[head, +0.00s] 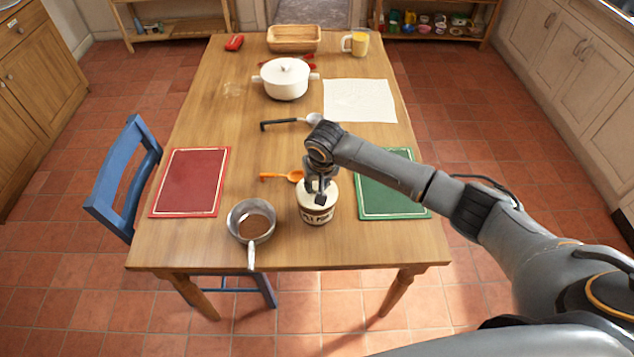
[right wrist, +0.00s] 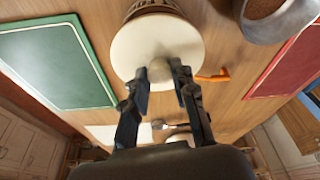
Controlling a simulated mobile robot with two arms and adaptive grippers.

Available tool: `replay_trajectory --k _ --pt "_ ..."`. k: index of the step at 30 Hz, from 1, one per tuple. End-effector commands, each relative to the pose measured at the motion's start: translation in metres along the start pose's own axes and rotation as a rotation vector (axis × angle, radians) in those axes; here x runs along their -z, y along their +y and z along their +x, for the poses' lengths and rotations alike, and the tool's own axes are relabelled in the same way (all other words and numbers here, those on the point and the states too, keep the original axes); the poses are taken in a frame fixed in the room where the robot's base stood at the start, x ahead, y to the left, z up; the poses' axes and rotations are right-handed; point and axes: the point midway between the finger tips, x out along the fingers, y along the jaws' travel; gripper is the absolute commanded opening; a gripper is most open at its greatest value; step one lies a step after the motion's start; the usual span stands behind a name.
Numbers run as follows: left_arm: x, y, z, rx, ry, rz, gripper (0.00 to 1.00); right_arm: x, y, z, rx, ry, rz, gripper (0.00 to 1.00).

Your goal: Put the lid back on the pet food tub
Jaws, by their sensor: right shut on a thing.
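The pet food tub (head: 317,215) stands near the front edge of the wooden table, cream with a dark printed label. Its label side also shows in the right wrist view (right wrist: 152,8). The round cream lid (right wrist: 135,50) lies over the tub's top, lined up with it or nearly so; I cannot tell whether it is fully seated. My right gripper (right wrist: 163,82) points down over the lid, shut on its round knob (right wrist: 159,70). In the head view the right gripper (head: 320,188) hides part of the lid. My left gripper is not in view.
A saucepan (head: 238,217) with brown contents stands left of the tub. An orange scoop (head: 285,176) lies behind it. A red mat (head: 190,182) and a green mat (head: 395,205) lie either side. A ladle (head: 285,123), white pot (head: 285,83) and white cloth (head: 360,100) are farther back.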

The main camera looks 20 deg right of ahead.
Motion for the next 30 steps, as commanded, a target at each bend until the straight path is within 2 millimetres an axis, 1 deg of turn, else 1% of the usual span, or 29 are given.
replay_trajectory --k 10,24,30 --pt "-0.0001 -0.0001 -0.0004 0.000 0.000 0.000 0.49 -0.0001 -0.0002 -0.0001 0.000 0.000 0.000 0.05" --pt "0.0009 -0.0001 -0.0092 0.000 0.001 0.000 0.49 -0.0003 -0.0005 -0.0006 0.000 -0.001 0.000 0.05" --pt "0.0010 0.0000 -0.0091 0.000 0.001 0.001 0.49 -0.0003 -0.0003 0.0002 0.000 0.000 0.000 0.05"
